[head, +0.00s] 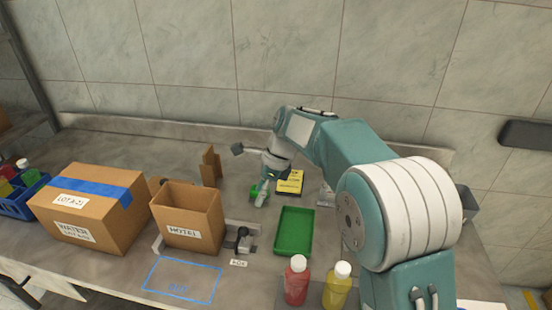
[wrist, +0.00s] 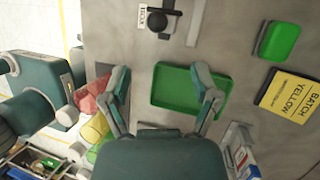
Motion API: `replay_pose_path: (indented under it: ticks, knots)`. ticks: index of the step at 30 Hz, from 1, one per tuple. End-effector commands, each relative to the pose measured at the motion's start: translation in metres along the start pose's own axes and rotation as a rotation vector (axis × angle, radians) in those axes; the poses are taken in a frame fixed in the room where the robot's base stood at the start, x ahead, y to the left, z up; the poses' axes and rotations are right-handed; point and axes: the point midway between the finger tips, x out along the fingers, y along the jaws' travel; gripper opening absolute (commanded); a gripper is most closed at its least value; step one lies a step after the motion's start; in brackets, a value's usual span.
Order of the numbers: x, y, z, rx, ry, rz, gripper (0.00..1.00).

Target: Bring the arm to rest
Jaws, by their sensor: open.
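My teal and grey arm reaches over the bench in the head view, with my gripper (head: 263,188) pointing down behind and left of the green tray as pictured. In the wrist view my gripper (wrist: 160,74) has its two fingers spread wide, with nothing between them. The shallow green tray (wrist: 172,88) lies below and partly behind the right finger. It looks empty, and it also shows in the head view (head: 293,232). The gripper appears to be above the bench; its exact height is hard to tell.
An open carton (head: 188,222) and a taped carton (head: 88,214) stand left. A black-knobbed lever (head: 243,240) is beside the open carton. Red (head: 296,283) and yellow (head: 337,287) bottles stand in front. A yellow batch card (wrist: 291,98) and small green dish (wrist: 278,41) lie nearby.

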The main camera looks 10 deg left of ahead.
Motion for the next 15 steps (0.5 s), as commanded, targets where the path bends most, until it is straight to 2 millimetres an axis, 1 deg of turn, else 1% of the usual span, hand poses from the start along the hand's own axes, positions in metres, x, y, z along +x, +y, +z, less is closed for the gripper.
replay_pose_path:
  ticks: [2, 5, 8, 12, 15]
  knots:
    - [-0.001, 0.001, -0.001, -0.004, 0.0, -0.002, 0.78]
    - [-0.013, 0.007, -0.006, -0.038, 0.005, -0.024, 0.78]
    - [-0.035, 0.021, -0.02, -0.122, 0.024, -0.071, 0.78]
    - [-0.067, 0.048, -0.045, -0.275, 0.07, -0.144, 0.78]
    - [-0.086, 0.069, -0.062, -0.383, 0.113, -0.191, 0.78]
